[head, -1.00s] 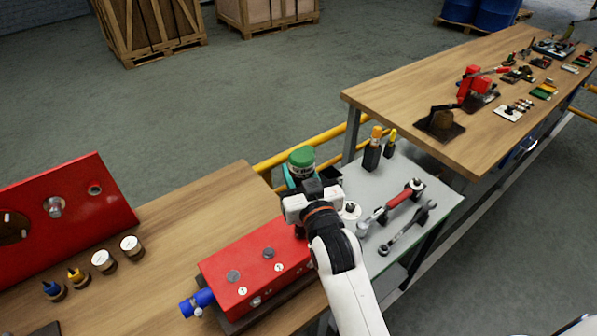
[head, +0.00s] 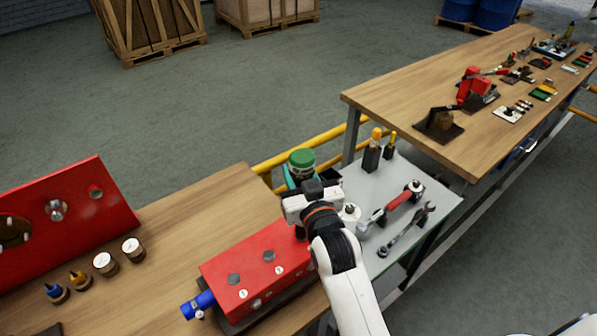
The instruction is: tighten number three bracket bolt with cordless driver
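A red block (head: 248,287) lies on the near wooden bench, with dark round bolt heads and small white round tags on it; the tag numbers are too small to read surely. Its right end is partly hidden by my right arm. My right gripper (head: 312,187) is over the gap between the block's right end and the grey side table. Its dark fingers are mostly hidden behind the white wrist. A green-topped, teal and dark object (head: 301,163), possibly the cordless driver, shows just behind the fingers; whether they grip it cannot be told. My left gripper is not in view.
A blue fitting (head: 197,304) sticks out of the block's left end. A red panel (head: 75,215) and several small pots stand at left. The grey side table (head: 365,190) holds a red-handled tool (head: 399,202), a wrench (head: 405,230) and upright yellow-handled tools. A yellow rail runs behind.

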